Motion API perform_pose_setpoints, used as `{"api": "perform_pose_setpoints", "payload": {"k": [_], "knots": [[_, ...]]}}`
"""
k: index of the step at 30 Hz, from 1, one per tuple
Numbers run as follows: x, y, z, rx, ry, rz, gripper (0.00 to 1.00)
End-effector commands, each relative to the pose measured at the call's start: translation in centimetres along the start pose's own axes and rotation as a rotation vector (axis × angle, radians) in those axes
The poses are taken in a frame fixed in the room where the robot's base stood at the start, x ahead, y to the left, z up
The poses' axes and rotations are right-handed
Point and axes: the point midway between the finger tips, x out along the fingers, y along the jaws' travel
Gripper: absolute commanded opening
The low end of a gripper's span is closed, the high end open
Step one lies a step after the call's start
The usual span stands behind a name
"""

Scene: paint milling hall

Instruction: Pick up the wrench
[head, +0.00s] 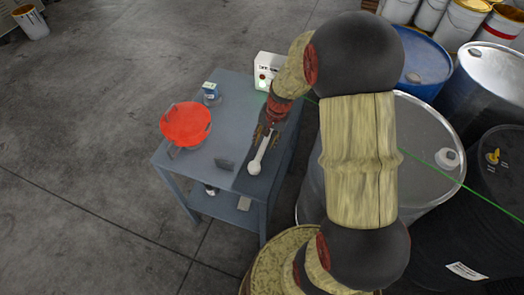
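The wrench (261,153) is a pale, light-grey tool with a rounded near end. It shows at the right side of the grey table (215,115), its handle running up and away from that end to my gripper. My gripper (266,132) reaches down over the far part of the wrench and hides that end. The fingers are small and dark here, so I cannot tell whether they are closed on it or whether the wrench touches the tabletop.
A white box (268,68) stands at the back.

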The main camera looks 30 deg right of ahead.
Motion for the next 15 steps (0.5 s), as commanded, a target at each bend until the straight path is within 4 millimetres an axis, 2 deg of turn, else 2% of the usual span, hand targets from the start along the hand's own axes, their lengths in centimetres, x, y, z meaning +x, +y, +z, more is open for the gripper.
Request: {"api": "perform_pose_setpoints", "payload": {"k": [5, 12, 15], "knots": [[1.4, 0.0, -0.3, -0.001, -0.001, 0.000, 0.39], [4.9, 0.0, -0.8, -0.001, -0.002, 0.001, 0.39], [5.4, -0.1, -0.8, -0.001, 0.000, 0.000, 0.39]]}}
